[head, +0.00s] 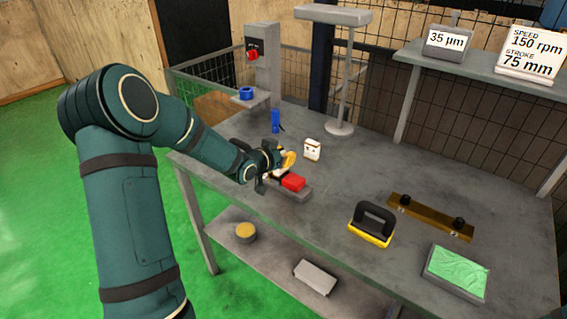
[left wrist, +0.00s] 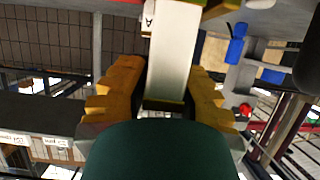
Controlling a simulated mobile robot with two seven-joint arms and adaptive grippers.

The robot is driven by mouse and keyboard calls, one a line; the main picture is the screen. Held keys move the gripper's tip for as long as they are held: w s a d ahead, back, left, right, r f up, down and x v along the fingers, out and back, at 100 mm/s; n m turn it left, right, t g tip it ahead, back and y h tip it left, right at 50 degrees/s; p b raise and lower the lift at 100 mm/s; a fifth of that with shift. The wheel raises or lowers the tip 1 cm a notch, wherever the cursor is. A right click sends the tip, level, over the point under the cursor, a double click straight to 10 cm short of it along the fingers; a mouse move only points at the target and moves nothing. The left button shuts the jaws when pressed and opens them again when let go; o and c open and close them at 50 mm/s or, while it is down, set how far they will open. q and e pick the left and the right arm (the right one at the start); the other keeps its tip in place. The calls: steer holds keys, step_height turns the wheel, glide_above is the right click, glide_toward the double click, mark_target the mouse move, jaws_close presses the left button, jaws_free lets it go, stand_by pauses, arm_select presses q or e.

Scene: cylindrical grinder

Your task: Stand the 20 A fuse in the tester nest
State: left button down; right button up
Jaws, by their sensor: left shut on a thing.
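My left gripper (head: 282,163) is low over the back left of the table, next to a red block. In the left wrist view its orange fingers (left wrist: 168,95) are shut on a long white fuse (left wrist: 172,55). A letter "A" shows on its label, but the number is not readable. In the head view the gripper mostly hides this fuse. The tester (head: 265,65) is a grey post with a red knob at the back left. A blue ring-shaped nest (head: 246,93) sits on its ledge and looks empty. My right gripper is not in view.
A red block (head: 293,182) sits on a grey base beside the gripper. A blue cylinder (head: 275,121), a small white block (head: 312,149) and a lamp-like stand (head: 340,128) are behind. A black-handled yellow tool (head: 371,224), brass bar (head: 430,217) and green-topped tray (head: 455,272) lie right.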

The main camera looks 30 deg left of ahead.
arm_select(q)
step_height(320, 180, down, 2)
steer(key=shift+f, duration=0.15)
steer(key=shift+f+b, duration=0.1)
steer(key=shift+b, duration=0.25)
steer(key=c, duration=1)
jaws_free()
steer(key=shift+r, duration=0.25)
steer(key=p+v, duration=0.2)
steer(key=v, duration=1)
